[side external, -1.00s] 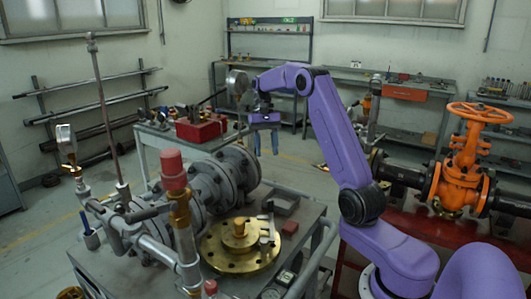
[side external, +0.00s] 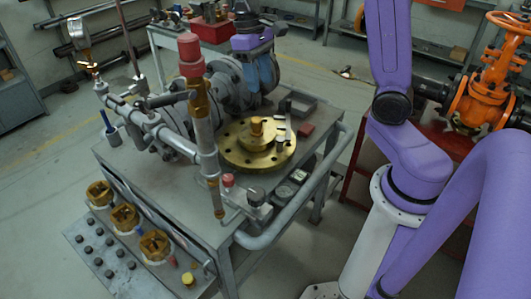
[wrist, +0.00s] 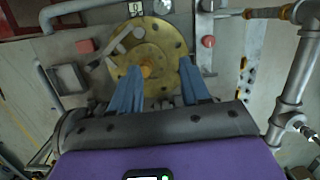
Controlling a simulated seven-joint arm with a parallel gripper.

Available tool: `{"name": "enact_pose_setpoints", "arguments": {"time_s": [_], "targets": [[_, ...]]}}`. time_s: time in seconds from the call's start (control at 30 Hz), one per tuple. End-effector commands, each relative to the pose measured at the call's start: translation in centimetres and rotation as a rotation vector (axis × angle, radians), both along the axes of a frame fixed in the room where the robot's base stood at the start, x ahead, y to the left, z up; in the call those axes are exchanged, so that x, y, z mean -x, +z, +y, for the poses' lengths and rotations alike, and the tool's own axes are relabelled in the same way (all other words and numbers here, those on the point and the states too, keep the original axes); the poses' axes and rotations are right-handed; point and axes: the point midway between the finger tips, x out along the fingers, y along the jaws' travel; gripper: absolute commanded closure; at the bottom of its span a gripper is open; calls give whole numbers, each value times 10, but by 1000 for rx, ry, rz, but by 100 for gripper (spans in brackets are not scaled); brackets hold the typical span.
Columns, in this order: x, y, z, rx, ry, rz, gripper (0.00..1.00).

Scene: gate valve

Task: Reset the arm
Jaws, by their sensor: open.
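My gripper (side external: 262,82) has a purple body and two blue fingers. In the side view it points down at the far side of the grey work table (side external: 235,210), behind the brass flange disc (side external: 245,158). In the wrist view my gripper (wrist: 158,70) is open, its fingers apart. The brass disc (wrist: 165,48) and its raised hub (wrist: 146,72) show beyond and between the fingers. The fingers hold nothing that I can see; I cannot tell the height gap. An orange gate valve (side external: 475,100) with a handwheel stands at the right.
Grey piping with a red-capped upright (side external: 190,55) stands left of the disc. A red block (side external: 306,130) and a grey tray (side external: 300,103) lie near it. Brass fittings (side external: 125,217) sit on the lower front shelf. A red box (side external: 212,28) is at the back.

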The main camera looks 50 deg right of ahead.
Motion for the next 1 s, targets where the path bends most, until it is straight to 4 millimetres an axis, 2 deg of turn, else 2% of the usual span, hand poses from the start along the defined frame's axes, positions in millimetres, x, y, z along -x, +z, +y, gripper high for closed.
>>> {"name": "enact_pose_setpoints", "arguments": {"time_s": [0.03, 0.2, 0.4, 0.7, 0.83, 1.0], "targets": [[14, 0, 12, -1, 64, -13, 54], [59, -4, 40, -11, 263, -58, 54], [115, -12, 61, -30, 501, -109, 54], [198, -29, 64, -77, 846, -178, 54], [222, -36, 60, -95, 955, -197, 54], [236, -40, 56, -109, 1024, -211, 54]]}}
